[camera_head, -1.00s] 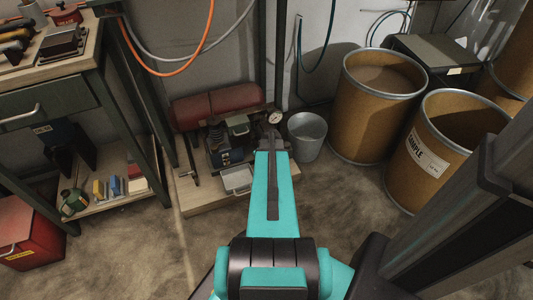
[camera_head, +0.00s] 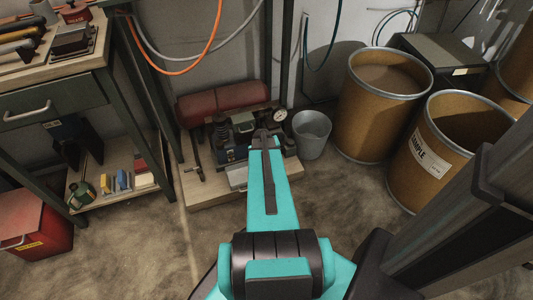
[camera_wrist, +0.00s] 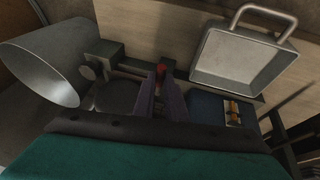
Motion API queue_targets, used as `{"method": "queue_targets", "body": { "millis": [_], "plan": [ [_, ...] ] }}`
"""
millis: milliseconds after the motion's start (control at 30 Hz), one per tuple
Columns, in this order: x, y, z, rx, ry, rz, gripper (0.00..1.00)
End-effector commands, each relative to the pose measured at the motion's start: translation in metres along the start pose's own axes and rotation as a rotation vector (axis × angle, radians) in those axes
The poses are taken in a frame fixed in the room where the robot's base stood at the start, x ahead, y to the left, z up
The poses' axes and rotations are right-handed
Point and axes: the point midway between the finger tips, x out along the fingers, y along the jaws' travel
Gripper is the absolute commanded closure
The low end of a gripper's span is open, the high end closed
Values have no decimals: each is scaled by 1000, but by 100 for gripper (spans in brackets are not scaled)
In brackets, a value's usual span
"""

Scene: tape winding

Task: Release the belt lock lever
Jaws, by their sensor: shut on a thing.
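The belt machine (camera_head: 228,150) stands low on a wooden board, with a red tank behind it and a round gauge (camera_head: 280,115) at its right. My gripper (camera_head: 263,139) is over the machine's right part. In the wrist view, the dark fingers of my gripper (camera_wrist: 161,88) are closed around a small part with a red tip (camera_wrist: 160,69), which looks like the lock lever. The fingers hide most of this part, so its angle cannot be told. My arm hides some of the machine in the head view.
A metal bucket (camera_head: 312,134) stands right of the machine, close to my gripper. A metal tray with a handle (camera_wrist: 236,62) lies on the other side. Large brown drums (camera_head: 383,105) stand at the right; a workbench (camera_head: 60,100) is at the left. Open floor lies in front.

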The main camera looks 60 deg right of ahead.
Motion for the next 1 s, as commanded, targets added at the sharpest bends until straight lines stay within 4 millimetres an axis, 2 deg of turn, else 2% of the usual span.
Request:
{"method": "queue_targets", "body": {
  "millis": [333, 367, 400, 767, 1000],
  "plan": [
    [0, 0, 0, 3, 0, 1, 100],
    [0, 0, 0, 3, 0, 0, 85],
    [0, 0, 0, 3, 0, 0, 81],
    [-1, 0, 0, 2, 0, 0, 81],
    [-16, 0, 0, 2, 0, 0, 81]
  ]
}}
